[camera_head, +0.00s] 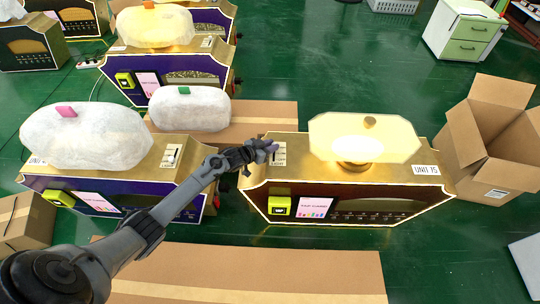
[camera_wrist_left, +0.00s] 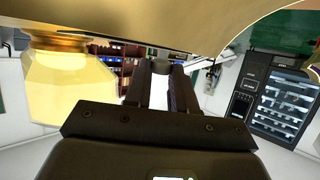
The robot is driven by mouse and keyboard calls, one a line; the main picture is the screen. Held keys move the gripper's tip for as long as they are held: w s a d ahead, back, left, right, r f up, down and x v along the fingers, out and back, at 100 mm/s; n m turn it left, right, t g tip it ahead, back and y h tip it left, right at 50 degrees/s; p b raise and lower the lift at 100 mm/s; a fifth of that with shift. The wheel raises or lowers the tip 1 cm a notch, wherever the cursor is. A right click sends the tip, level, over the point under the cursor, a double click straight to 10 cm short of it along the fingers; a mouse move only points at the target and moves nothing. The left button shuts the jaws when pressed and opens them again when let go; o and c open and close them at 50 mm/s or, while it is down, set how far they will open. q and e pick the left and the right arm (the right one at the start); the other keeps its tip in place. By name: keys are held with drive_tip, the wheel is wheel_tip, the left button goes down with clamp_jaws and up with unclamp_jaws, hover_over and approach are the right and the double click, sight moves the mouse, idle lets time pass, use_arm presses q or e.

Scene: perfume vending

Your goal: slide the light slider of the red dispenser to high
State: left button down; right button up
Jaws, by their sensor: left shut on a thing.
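The red dispenser (camera_head: 348,206) stands right of centre, with a gold top, a dark red front and a glowing pale-yellow shade. Its light slider panel (camera_head: 280,160) is a small white labelled plate at the left end of the gold top. My left gripper (camera_head: 272,148) reaches in from the left, with its fingertips at the far end of this plate. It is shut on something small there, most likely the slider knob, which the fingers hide. In the left wrist view the two fingers (camera_wrist_left: 161,90) point towards the gold surface (camera_wrist_left: 150,25). My right gripper is not in view.
A purple dispenser (camera_head: 75,188) with a white wrapped top stands to the left, under my left arm. More dispensers are behind it. An open cardboard box (camera_head: 490,150) is on the right. Flat cardboard (camera_head: 245,275) lies in front on the green floor.

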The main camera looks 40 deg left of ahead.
use_arm(q)
drive_tip(key=shift+w+a+f, duration=0.1)
drive_tip(key=shift+w+a, duration=0.15)
drive_tip(key=shift+a, duration=0.05)
drive_tip(key=shift+s+d+f, duration=0.1)
drive_tip(key=shift+s, duration=0.05)
drive_tip(key=c, duration=1.4)
unclamp_jaws()
drive_tip(key=o, duration=0.3)
drive_tip(key=shift+o, duration=0.6)
drive_tip(key=shift+w, duration=0.3)
drive_tip(key=shift+s, duration=0.1)
